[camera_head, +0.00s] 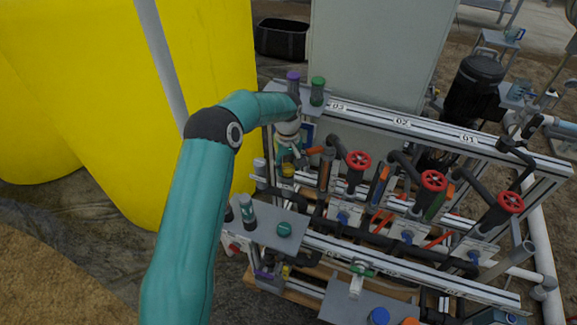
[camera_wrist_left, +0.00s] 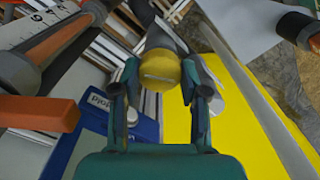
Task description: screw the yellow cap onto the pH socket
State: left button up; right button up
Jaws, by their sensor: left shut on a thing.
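The yellow cap (camera_head: 288,170) is at the left end of the skid, below my left gripper (camera_head: 287,161). My left gripper is shut on it. In the left wrist view the yellow cap (camera_wrist_left: 160,73) sits between the two fingers (camera_wrist_left: 160,88) of my left gripper, its round face towards the camera. A dark grey cylinder (camera_wrist_left: 160,38) lies directly behind the cap; I cannot tell whether it is the pH socket or whether the cap is seated on it. My right gripper is not in view.
Purple-topped (camera_head: 293,76) and green-topped (camera_head: 318,83) cylinders stand behind the wrist. Red handwheels (camera_head: 358,160) and black pipes fill the skid to the right. A grey shelf (camera_head: 262,236) with a green cap (camera_head: 284,229) lies below. A large yellow tank (camera_head: 110,60) stands at left.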

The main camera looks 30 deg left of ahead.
pick_arm(q)
jog(key=shift+f+b, duration=0.35)
dwell(0.5)
jog(key=shift+o, duration=1.4)
jog(key=shift+o, duration=0.3)
jog(key=shift+f+b, duration=0.25)
jog(key=shift+b, duration=0.05)
